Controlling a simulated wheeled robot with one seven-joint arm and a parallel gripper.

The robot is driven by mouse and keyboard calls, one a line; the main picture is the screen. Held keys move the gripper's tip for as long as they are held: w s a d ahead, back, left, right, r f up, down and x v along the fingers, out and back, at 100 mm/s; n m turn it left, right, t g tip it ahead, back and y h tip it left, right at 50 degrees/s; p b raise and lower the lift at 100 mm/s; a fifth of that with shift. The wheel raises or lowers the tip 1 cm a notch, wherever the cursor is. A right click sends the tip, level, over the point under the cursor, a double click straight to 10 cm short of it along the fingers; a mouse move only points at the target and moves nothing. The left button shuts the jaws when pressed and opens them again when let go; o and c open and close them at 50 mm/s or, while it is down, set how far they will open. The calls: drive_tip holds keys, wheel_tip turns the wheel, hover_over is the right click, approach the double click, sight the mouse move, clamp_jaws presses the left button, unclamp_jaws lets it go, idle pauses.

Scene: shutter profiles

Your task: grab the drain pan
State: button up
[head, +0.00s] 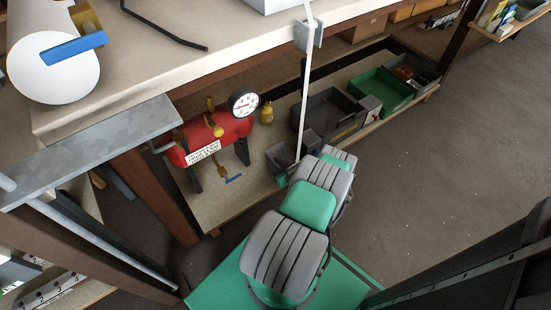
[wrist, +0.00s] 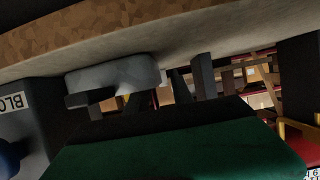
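A dark grey open pan-like tray (head: 335,115) lies on the low shelf in the head view. A green open tray (head: 382,90) lies right behind it. I cannot tell for sure which is the drain pan. My arm, with grey and green links, reaches up toward the shelf from the bottom of the head view. Its links hide its end, so my gripper does not show there. A dark green panel (wrist: 175,145) fills the lower wrist view, with a grey rounded object (wrist: 112,75) above it. I make out no fingers in the wrist view.
A red tank with a gauge (head: 208,138) and a small yellow bottle (head: 266,112) stand on the low shelf (head: 225,205). A workbench (head: 190,50) overhangs it. The floor at right (head: 440,150) is clear.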

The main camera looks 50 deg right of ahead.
drive_tip(key=shift+d, duration=0.15)
drive_tip(key=c, duration=0.4)
clamp_jaws()
idle(0.9)
